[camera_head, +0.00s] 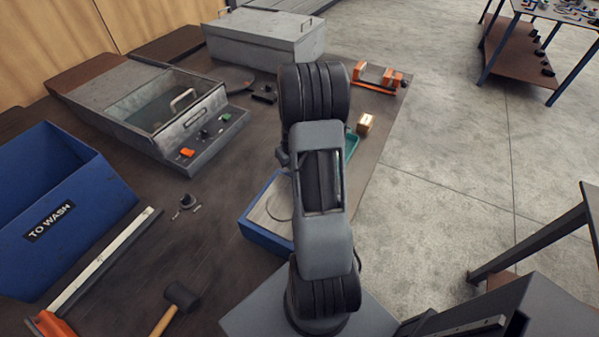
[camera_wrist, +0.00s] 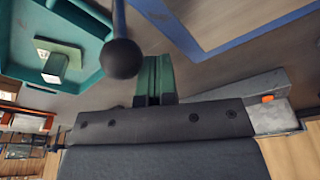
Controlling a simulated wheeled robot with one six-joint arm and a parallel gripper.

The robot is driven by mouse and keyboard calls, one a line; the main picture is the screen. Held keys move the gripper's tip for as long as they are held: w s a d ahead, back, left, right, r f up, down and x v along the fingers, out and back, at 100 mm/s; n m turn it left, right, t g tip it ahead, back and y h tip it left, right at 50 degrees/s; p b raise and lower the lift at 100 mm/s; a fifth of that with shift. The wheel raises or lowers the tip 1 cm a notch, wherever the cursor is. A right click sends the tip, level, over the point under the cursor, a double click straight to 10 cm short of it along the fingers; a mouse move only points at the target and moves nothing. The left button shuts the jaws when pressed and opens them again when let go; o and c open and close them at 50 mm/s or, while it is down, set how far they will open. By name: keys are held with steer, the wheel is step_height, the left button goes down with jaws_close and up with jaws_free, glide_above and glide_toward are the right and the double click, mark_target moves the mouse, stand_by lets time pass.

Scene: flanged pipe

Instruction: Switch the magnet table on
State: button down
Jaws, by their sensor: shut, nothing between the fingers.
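The blue-framed table with a grey top (camera_head: 252,230), which I take to be the magnet table, stands left of my arm and is partly hidden by it. Its blue edge also shows at the upper right of the wrist view (camera_wrist: 233,36). A rod with a dark ball knob (camera_wrist: 122,58) reaches down from the top edge of the wrist view. I cannot tell what the rod is fixed to. My gripper (camera_wrist: 154,62) has green fingers, shut and empty. In the picture it is just right of the knob and below it, apart from it. The head view hides my gripper behind my arm.
A grey tank (camera_head: 165,105) with an orange switch stands at the back left.

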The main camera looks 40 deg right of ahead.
steer(key=shift+s+d+b, duration=1.05)
steer(key=shift+s, duration=1.9)
steer(key=shift+w+a+r+p, duration=0.1)
steer(key=shift+w+r+p, duration=0.25)
steer(key=shift+r+p, duration=0.95)
steer(key=shift+w+a+r+p, duration=0.25)
steer(key=shift+r+p, duration=0.6)
steer(key=shift+r, duration=0.95)
steer(key=shift+w+r+p, duration=0.4)
steer(key=shift+r+p, duration=0.65)
steer(key=shift+r, duration=0.5)
steer(key=shift+s+a+f+m, duration=0.1)
steer(key=shift+m, duration=0.2)
steer(key=s+a+r+n+t, duration=0.1)
steer(key=s+a+r, duration=0.3)
steer(key=a+r, duration=0.4)
steer(key=s+a+r+n+t, duration=0.1)
steer(key=s+a+r, duration=0.3)
steer(key=a+r, duration=0.5)
steer(key=a, duration=0.8)
steer(key=shift+s+n, duration=0.25)
steer(key=shift+n, duration=0.05)
